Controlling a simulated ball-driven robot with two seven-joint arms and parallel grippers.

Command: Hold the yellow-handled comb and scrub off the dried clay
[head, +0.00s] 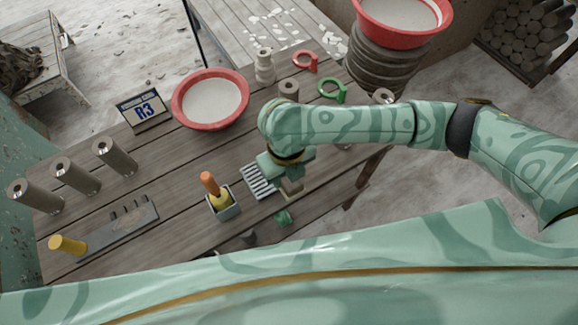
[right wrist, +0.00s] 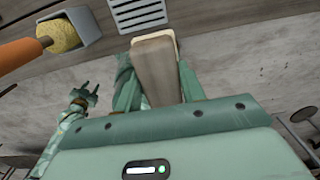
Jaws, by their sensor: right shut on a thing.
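The comb with a yellow handle (head: 67,245) lies at the left front of the table in the head view. Its flat grey part (head: 118,230) points right, with dark teeth along the far side. Dried clay on it is too small to make out. My right gripper (head: 290,183) is beside the slatted grate, well right of the comb. It is shut on a brown block with a pale edge, which shows between its fingers in the right wrist view (right wrist: 158,68). My left gripper (right wrist: 86,94) shows small in the right wrist view, fingers apart and empty, away from the comb.
An orange-handled tool (head: 209,183) with a yellow head stands in a grey box (head: 226,212), left of the slatted grate (head: 256,184). Several grey cylinders (head: 115,157) stand at the left. A red-rimmed bowl (head: 179,117) and an R3 sign (head: 143,110) are behind.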

